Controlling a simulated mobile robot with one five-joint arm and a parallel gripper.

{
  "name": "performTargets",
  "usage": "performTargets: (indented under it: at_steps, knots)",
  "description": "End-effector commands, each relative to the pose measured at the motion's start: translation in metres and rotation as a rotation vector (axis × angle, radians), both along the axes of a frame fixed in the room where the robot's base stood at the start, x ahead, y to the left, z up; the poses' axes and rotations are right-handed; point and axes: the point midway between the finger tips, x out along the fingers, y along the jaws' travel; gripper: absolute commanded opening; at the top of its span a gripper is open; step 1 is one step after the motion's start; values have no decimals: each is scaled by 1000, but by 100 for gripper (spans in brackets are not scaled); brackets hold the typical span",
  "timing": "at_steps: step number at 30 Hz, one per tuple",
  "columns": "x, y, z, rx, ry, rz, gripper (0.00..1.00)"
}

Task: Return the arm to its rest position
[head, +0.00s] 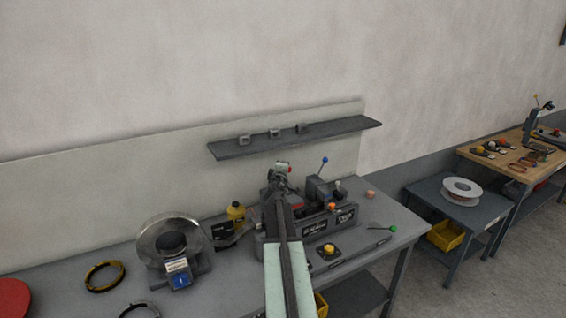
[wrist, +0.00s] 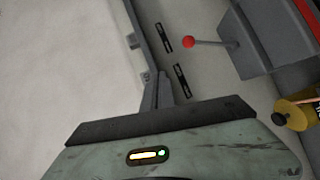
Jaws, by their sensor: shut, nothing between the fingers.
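My arm (head: 282,240) stretches from the bottom of the head view up across the grey bench, in front of the bench machine (head: 318,226). In the wrist view my gripper (wrist: 159,76) is shut, with its fingers together and nothing between them. Its green housing fills the bottom of that view. The fingers point toward a pale surface and seem clear of the red-knobbed lever (wrist: 190,42) to their right. In the head view the fingertips are too small to make out, and the arm hides part of the machine.
A wall shelf (head: 240,150) hangs behind. A green-knobbed lever (head: 392,229) is at the right.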

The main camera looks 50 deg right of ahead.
Motion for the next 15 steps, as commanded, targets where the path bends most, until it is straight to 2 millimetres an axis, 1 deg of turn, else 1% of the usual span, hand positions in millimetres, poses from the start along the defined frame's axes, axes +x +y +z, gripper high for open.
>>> performTargets:
  at_steps: [1,3,15]
  knots:
    - [-4,4,3,0,0,0,0]
    - [-6,6,4,0,0,0,0]
    - [-6,7,3,0,0,0,0]
